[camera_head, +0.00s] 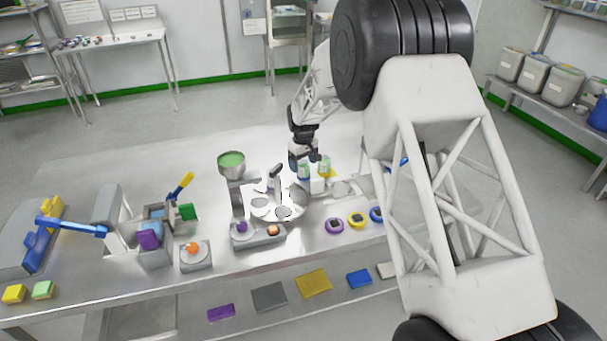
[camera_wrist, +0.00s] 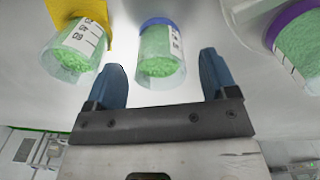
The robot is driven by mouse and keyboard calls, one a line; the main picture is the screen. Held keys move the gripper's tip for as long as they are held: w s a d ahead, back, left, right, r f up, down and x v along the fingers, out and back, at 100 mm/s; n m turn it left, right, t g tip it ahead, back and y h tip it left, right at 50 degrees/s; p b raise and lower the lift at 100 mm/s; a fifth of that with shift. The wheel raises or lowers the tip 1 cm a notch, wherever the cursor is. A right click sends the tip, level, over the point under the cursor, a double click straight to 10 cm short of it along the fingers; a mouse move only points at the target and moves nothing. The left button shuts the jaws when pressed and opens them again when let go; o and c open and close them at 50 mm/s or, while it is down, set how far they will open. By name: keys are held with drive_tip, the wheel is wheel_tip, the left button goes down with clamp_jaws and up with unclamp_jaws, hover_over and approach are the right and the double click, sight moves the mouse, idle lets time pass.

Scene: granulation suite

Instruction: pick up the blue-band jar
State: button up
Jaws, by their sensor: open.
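The blue-band jar (camera_wrist: 160,52) shows in the wrist view as a clear jar of green granules with a blue band and a printed scale. It lies between the two blue fingers of my gripper (camera_wrist: 163,62), with a gap on each side. The fingers are open and not touching it. In the head view my gripper (camera_head: 307,160) is low over the far middle of the steel table, beside small green-filled jars. The gripper partly hides them, and the blue band cannot be made out there.
A yellow-band jar (camera_wrist: 78,45) stands close on the left in the wrist view, and a purple-band jar (camera_wrist: 298,45) on the right. Near the gripper stand a machine with a green-filled funnel (camera_head: 232,162) and a round pale dish.

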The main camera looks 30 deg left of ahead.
sight(304, 171)
drive_tip(key=shift+f, duration=1.95)
drive_tip(key=c, duration=1.1)
drive_tip(key=shift+o, duration=0.2)
drive_tip(key=shift+r, duration=5.05)
